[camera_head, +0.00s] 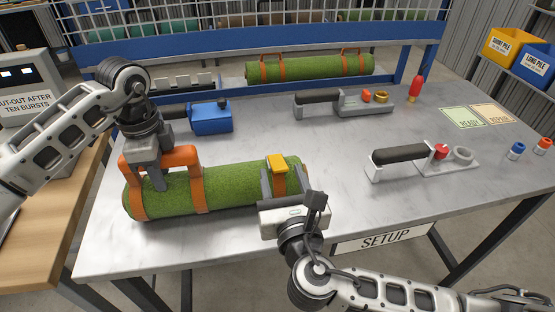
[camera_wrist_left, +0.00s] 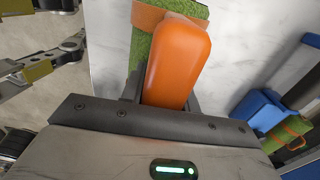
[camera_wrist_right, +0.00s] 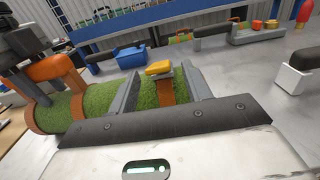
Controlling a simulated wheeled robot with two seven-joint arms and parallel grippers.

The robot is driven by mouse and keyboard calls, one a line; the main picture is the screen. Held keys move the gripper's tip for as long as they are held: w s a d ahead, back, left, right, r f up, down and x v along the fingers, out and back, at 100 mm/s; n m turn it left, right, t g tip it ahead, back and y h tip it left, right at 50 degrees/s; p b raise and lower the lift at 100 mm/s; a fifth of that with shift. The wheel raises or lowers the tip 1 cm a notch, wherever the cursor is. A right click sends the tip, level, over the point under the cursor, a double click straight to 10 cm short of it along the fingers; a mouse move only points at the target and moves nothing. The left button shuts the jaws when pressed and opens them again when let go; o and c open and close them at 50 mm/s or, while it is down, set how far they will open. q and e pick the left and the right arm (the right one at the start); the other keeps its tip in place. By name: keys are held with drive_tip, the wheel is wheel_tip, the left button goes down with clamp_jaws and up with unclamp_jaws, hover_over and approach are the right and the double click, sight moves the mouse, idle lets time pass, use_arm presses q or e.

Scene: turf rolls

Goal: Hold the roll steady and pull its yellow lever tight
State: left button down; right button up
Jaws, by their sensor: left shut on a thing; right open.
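The green turf roll (camera_head: 235,178) lies on the table's left front, with orange straps and an orange handle (camera_head: 180,155). My left gripper (camera_head: 155,172) is shut on the orange handle, which fills its jaws in the left wrist view (camera_wrist_left: 178,65). The yellow lever (camera_head: 283,163) sits on top of the strap at the roll's right end. My right gripper (camera_head: 283,187) is open at that end, its fingers on either side of the lever. In the right wrist view the yellow lever (camera_wrist_right: 159,68) shows between the fingers, not gripped.
A blue-bodied tool (camera_head: 211,118) lies behind the roll. Another turf roll (camera_head: 310,68) rests at the back. A red bottle (camera_head: 415,88) stands back right. The table's middle is clear.

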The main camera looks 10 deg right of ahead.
sight(278, 163)
drive_tip(key=w, duration=0.5)
clamp_jaws()
drive_tip(key=shift+r+g, duration=0.15)
drive_tip(key=shift+g, duration=0.45)
unclamp_jaws()
